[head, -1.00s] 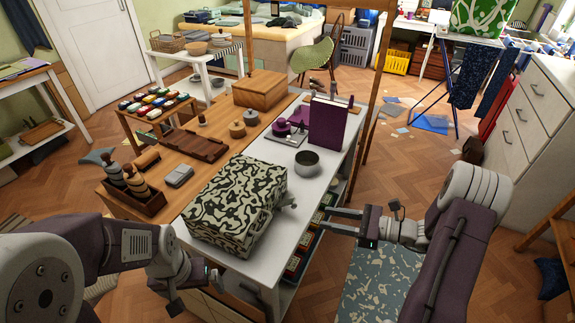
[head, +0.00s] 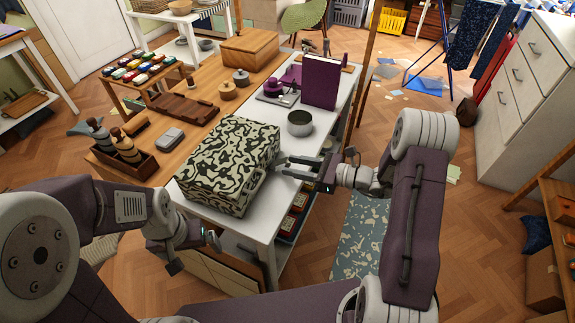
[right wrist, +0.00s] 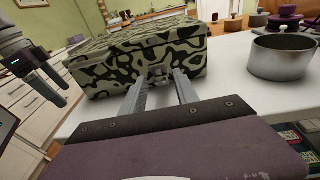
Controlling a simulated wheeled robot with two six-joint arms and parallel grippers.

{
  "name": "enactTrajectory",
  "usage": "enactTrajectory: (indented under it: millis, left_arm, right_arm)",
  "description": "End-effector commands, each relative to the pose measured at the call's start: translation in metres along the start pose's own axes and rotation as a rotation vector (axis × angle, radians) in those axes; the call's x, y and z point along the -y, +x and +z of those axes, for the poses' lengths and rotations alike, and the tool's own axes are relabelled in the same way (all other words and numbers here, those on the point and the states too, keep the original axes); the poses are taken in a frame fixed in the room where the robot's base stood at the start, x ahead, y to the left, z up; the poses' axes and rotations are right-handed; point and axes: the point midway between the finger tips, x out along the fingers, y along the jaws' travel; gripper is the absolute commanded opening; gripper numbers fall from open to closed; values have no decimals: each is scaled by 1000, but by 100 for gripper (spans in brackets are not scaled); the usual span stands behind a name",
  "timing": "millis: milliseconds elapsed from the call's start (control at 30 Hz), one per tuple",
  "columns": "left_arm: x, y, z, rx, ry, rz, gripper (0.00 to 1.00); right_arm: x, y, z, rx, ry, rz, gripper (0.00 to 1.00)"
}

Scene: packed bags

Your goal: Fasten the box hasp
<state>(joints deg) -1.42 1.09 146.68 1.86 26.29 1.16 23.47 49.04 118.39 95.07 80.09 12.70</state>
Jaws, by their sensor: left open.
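The box (head: 225,160), with a black and cream blotched pattern, stands shut on the white part of the table. Its hasp (right wrist: 157,73) is a small grey metal piece on the side facing my right gripper; I cannot tell how its flap lies. My right gripper (head: 281,167) is at that side of the box. In the right wrist view its two fingers (right wrist: 160,88) are apart, with the hasp between or just beyond their tips; contact is unclear. My left gripper (head: 212,240) is open and empty, low beside the table's near edge, and also shows in the right wrist view (right wrist: 58,85).
A metal pot (head: 300,124) stands close behind my right gripper. A purple book (head: 321,82) stands upright beyond it. A bottle rack (head: 122,163) and a grey tin (head: 170,138) are left of the box. White tabletop is bare before the box.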

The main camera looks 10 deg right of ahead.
Motion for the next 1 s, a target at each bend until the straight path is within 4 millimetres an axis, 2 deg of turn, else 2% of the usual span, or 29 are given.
enactTrajectory:
  millis: [267, 533, 867, 900, 1000]
  left_arm:
    - [0, 0, 0, 0, 0, 0, 100]
    - [0, 0, 0, 0, 0, 0, 100]
    - [0, 0, 0, 0, 0, 0, 100]
    - [0, 0, 0, 0, 0, 0, 100]
    - [0, 0, 0, 0, 0, 0, 100]
  right_arm:
    - [0, 2, 0, 0, 0, 0, 36]
    - [0, 2, 0, 0, 0, 0, 0]
    - [0, 2, 1, 0, -1, 0, 0]
    - [0, 2, 1, 0, -1, 0, 20]
    - [0, 2, 1, 0, -1, 0, 43]
